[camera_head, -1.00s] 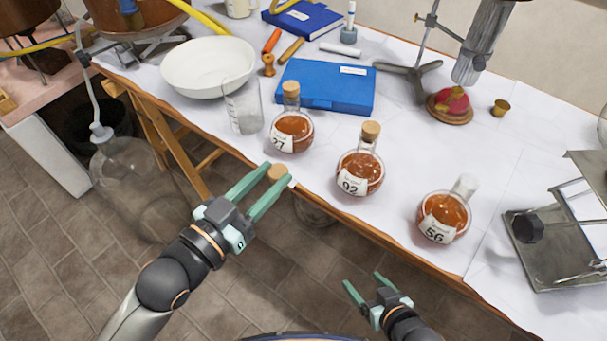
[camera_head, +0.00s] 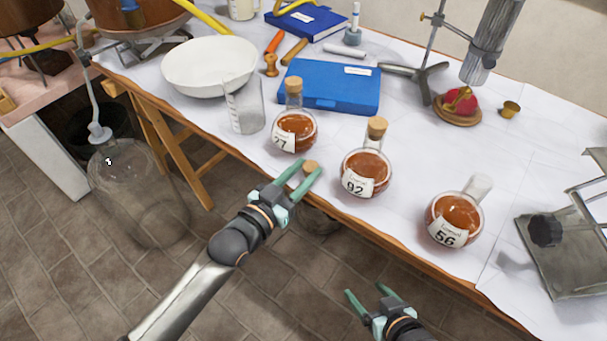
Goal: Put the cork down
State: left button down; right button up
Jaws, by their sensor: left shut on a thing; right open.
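The cork (camera_head: 310,167) is a small tan stopper held between the fingertips of my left gripper (camera_head: 307,172). The gripper is shut on it at the table's front edge, between flask 27 and flask 92. I cannot tell whether the cork touches the table (camera_head: 402,225). Flask 56 (camera_head: 453,220) has an open neck with no cork. Flask 27 (camera_head: 294,132) and flask 92 (camera_head: 365,173) each have a cork in the neck. My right gripper (camera_head: 369,293) is open and empty, low in front of the table.
A metal stand (camera_head: 560,240) is at the right. White tabletop between flask 92 and flask 56 is clear.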

pick_arm(q)
jog(key=shift+f, duration=0.1)
jog(key=shift+f, duration=0.15)
jog(key=c, duration=0.5)
grip_release()
jog(key=shift+s+a, duration=0.2)
jog(key=shift+s, duration=0.05)
jog(key=p+v, duration=0.2)
jog(key=v, duration=0.9)
jog(key=s+a+f+n+g+y, duration=0.1)
jog(key=s+a+f+y, duration=0.1)
jog(key=f, duration=0.3)
jog(key=s+a+f+n+g+y, duration=0.2)
jog(key=s+f, duration=0.2)
jog(key=f, duration=0.2)
jog(key=s+a+f+n+g+y, duration=0.1)
jog(key=s+a+f+g+y, duration=0.1)
jog(key=f, duration=0.3)
jog(key=shift+s+a+f+y, duration=0.1)
jog(key=shift+s+f+y, duration=0.15)
jog(key=shift+s, duration=0.15)
jog(key=shift+s+a+f+y, duration=0.1)
jog(key=shift+s+f+y, duration=0.05)
jog(key=shift+s+y, duration=0.15)
